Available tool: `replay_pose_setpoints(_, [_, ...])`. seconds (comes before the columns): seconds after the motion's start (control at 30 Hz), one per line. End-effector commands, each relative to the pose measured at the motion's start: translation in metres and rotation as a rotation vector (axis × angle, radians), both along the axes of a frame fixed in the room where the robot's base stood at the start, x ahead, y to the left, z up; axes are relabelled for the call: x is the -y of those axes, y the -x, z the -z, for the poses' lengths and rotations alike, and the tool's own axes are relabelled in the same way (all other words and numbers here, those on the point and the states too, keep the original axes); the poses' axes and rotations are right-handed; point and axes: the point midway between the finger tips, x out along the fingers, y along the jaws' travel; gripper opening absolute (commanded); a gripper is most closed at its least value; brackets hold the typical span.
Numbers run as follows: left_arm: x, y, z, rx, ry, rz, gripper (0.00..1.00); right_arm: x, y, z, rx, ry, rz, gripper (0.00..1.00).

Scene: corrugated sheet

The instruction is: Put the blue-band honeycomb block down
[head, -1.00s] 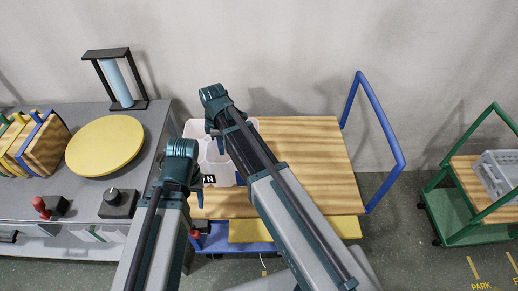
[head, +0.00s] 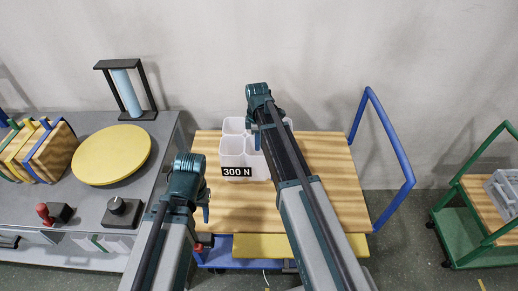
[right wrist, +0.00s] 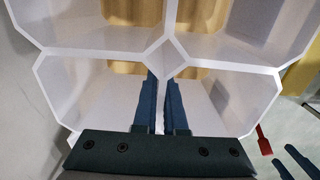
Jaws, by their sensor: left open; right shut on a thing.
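A white honeycomb block (head: 232,150) with open cells and a black "300 N" label is over the left part of the wooden cart top (head: 325,165). My right gripper (head: 257,138) is at its far side. In the right wrist view my right gripper (right wrist: 161,95) is shut on a thin wall of the block (right wrist: 100,57), one finger on each side. Wood shows through the cells; I cannot tell whether the block touches the top. I see no blue band on it. My left gripper (head: 205,208) is open and empty, left of the block and nearer me.
A grey bench on the left holds a yellow disc (head: 111,154), colour-edged wooden boards (head: 45,150), a black frame with a blue roller (head: 127,90) and a red knob (head: 43,211). The cart has a blue handle (head: 388,140). A green cart (head: 465,212) stands right. The right side of the wooden top is clear.

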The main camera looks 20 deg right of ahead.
Motion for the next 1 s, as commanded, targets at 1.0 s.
replay_pose_setpoints(1.0, [0.000,0.000,0.038,0.000,0.000,0.000,0.50,0.007,-0.004,0.039,0.000,0.000,0.000,0.39])
